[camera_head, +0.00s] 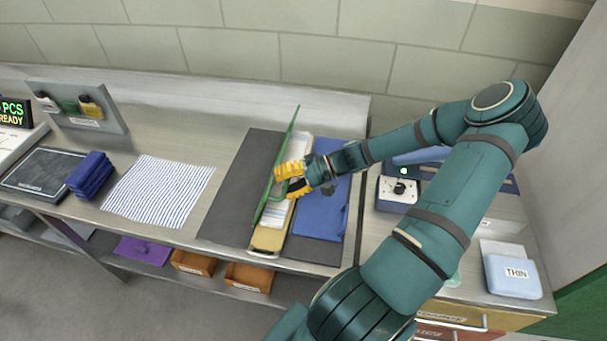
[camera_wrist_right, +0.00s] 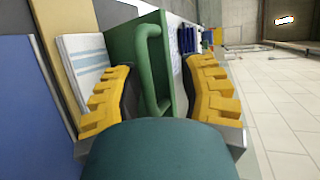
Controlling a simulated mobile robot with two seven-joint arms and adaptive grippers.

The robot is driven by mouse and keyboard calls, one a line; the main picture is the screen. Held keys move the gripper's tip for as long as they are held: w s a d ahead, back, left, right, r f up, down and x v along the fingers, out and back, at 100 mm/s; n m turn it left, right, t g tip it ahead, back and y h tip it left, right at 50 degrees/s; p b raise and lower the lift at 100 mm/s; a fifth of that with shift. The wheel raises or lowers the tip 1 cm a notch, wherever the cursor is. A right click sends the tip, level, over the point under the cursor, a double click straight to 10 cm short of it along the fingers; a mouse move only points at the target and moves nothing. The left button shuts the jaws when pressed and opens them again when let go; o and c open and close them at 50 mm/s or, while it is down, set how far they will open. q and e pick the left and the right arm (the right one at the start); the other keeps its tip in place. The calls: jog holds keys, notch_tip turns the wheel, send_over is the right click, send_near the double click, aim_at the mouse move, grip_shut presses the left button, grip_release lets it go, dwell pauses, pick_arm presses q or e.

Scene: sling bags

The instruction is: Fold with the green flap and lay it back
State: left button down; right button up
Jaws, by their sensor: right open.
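The green flap (camera_head: 288,140) of the folding board stands raised, almost on edge, between the dark grey left panel (camera_head: 236,185) and the middle of the board. My right gripper (camera_head: 291,179) is at the flap's right face with its yellow fingers apart. In the right wrist view the flap's green handle (camera_wrist_right: 148,70) lies between the open fingers (camera_wrist_right: 160,98), with gaps visible on both sides. A white and pale blue striped cloth (camera_wrist_right: 88,62) lies beside the flap, on the board's middle. My left gripper is not in view.
The blue right panel (camera_head: 320,212) lies flat. A striped cloth (camera_head: 160,190) and a stack of folded dark blue cloths (camera_head: 90,174) lie left of the board. A control box with a knob (camera_head: 398,194) and a THIN block (camera_head: 512,275) stand to the right.

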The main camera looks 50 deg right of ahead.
jog(key=v, duration=1)
jog(key=shift+s+d, duration=0.25)
jog(key=shift+r, duration=0.1)
